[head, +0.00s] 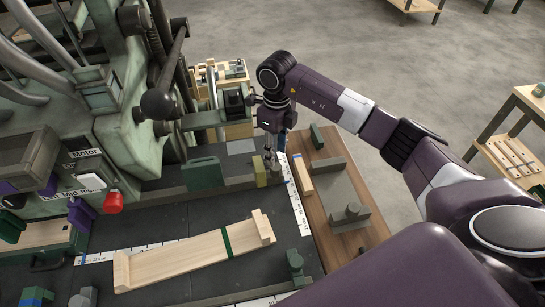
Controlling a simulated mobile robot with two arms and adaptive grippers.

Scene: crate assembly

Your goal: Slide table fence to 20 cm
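A long dark bar (225,183) that may be the table fence lies across the back of the black machine table (200,213). A green block (202,173) and a small yellowish block (260,172) sit along it. A white scale strip (299,200) runs down the table's right side. My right gripper (271,160) comes down from above at the bar's right end, close to the yellowish block. Its fingers are small and dark here, so I cannot tell whether they are open or touch anything. My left gripper is not in view.
A wooden piece with end blocks and a green band (195,255) lies on the table. A wooden side surface (325,180) holds a grey plate with a knob (350,212). The green machine (120,110) with a red button (113,201) stands at left. Open floor lies beyond.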

